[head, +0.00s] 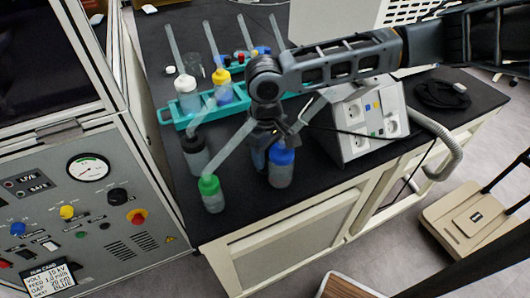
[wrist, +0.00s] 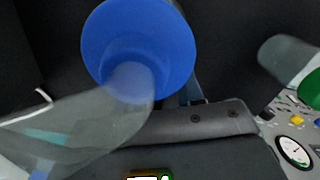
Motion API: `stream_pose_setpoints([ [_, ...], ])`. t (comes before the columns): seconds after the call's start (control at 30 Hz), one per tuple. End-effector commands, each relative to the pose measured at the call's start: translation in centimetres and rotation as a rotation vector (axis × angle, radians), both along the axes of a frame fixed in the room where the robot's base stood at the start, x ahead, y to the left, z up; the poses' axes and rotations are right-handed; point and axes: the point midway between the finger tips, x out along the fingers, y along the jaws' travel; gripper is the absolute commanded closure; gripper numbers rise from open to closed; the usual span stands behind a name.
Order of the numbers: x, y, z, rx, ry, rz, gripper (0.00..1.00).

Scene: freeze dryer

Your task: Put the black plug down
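My gripper (head: 273,132) is over the bench, just above and behind the blue-capped bottle (head: 281,166). A thin black cable (head: 340,132) runs through the air from the gripper's fingers to the right, across the front of the socket box (head: 368,122). The black plug (head: 294,129) looks like a small dark piece at the cable's end, between the fingers. It is tiny and dark, so its outline is unclear. In the wrist view the blue cap (wrist: 137,45) and its clear nozzle are very close and fill much of the picture. The fingertips and plug are not clear there.
A green-capped bottle (head: 211,194) and a dark bottle (head: 195,153) stand left of the gripper. A teal rack (head: 168,115) with white- and yellow-capped bottles is behind. A coiled black cable (head: 440,94) lies at the right. The control panel (head: 95,215) is at left.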

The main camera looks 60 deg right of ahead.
Motion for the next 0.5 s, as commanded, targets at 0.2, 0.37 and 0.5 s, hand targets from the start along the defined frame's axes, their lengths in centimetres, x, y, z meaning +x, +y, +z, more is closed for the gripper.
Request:
stream_pose_setpoints([
  [0.2,0.0,0.0,0.03,0.0,0.0,0.0,0.47],
  [0.37,0.01,0.0,0.06,0.0,0.0,0.0,0.47],
  [0.5,0.05,-0.01,0.75,0.001,-0.002,0.0,0.47],
])
